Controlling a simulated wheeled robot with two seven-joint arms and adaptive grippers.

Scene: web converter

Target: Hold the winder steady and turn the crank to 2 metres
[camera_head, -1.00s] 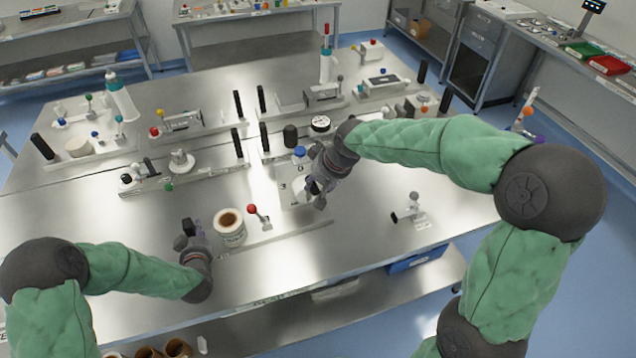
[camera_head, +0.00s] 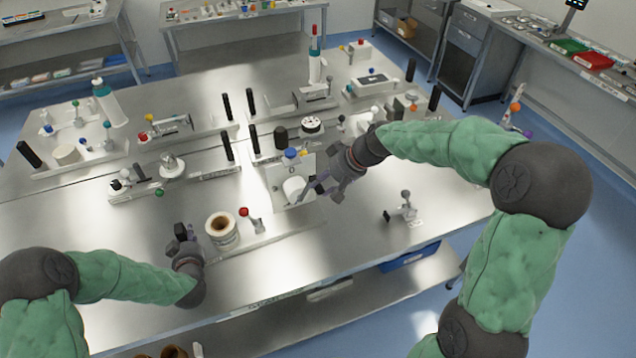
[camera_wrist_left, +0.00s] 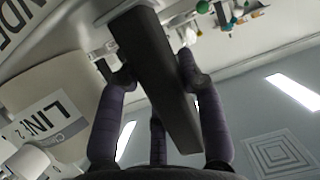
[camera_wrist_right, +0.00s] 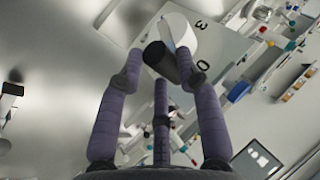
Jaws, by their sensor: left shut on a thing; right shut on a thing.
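The winder lies along the near edge of the bench, with a labelled roll (camera_head: 222,228) at its left, a red-knobbed lever (camera_head: 246,214) and a plate with dial numbers (camera_head: 278,176). A white round crank hub (camera_head: 294,188) sits on that plate; 3 and 0 are readable in the right wrist view. My left gripper (camera_head: 184,238) is shut on a dark upright handle (camera_wrist_left: 150,70) beside the roll. My right gripper (camera_head: 328,185) is shut on the black crank knob (camera_wrist_right: 160,60), to the right of the hub. The dial pointer cannot be made out.
A small grey clamp-like fixture (camera_head: 404,208) stands right of the winder. Other fixtures with black posts (camera_head: 227,146) stand behind it. A blue-capped item (camera_head: 290,156) is close behind the hub.

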